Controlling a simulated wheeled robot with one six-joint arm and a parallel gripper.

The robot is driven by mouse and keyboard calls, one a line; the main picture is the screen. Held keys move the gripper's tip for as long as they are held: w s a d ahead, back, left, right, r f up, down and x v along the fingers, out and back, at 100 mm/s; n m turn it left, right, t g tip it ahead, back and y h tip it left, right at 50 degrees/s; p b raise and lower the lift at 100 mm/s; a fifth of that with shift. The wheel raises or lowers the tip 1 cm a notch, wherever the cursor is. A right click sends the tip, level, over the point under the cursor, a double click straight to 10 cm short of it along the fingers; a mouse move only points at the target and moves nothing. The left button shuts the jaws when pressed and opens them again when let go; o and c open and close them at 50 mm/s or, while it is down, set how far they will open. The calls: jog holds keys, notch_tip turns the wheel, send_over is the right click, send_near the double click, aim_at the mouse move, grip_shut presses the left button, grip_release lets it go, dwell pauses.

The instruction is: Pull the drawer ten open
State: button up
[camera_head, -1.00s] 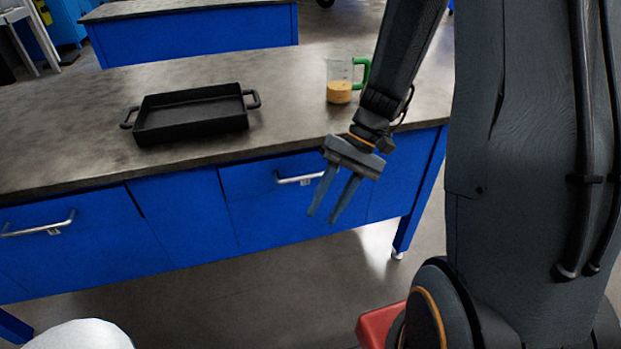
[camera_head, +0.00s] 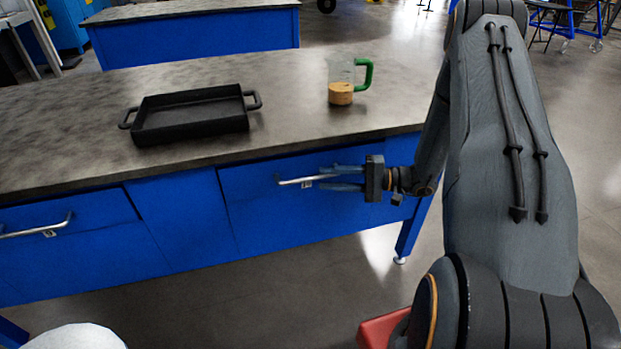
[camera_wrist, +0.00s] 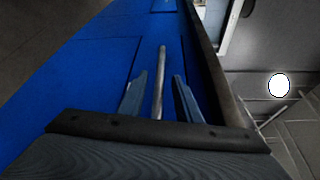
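The blue workbench has two drawers with metal bar handles in the head view. No number shows on either, so I cannot tell which is drawer ten. The right drawer (camera_head: 250,182) looks shut, and its handle (camera_head: 291,182) is at my gripper (camera_head: 320,178). My gripper points left along the drawer front, its fingers above and below the handle's right part. In the wrist view the handle (camera_wrist: 159,85) lies between the two spread fingers, with a gap on each side. My gripper (camera_wrist: 155,92) is open. The left drawer (camera_head: 90,215) also looks shut.
A black tray (camera_head: 190,122) and a measuring cup with a green handle (camera_head: 341,90) stand on the grey worktop (camera_head: 60,140), above the drawers. The floor (camera_head: 250,305) in front of the bench is mostly clear. A white round object (camera_head: 75,337) shows at bottom left.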

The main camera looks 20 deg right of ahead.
aim_at(310, 178)
jog(key=p+x, duration=0.1)
jog(key=x, duration=0.4)
jog(key=shift+a, duration=0.35)
jog(key=shift+c, duration=0.4)
grip_shut()
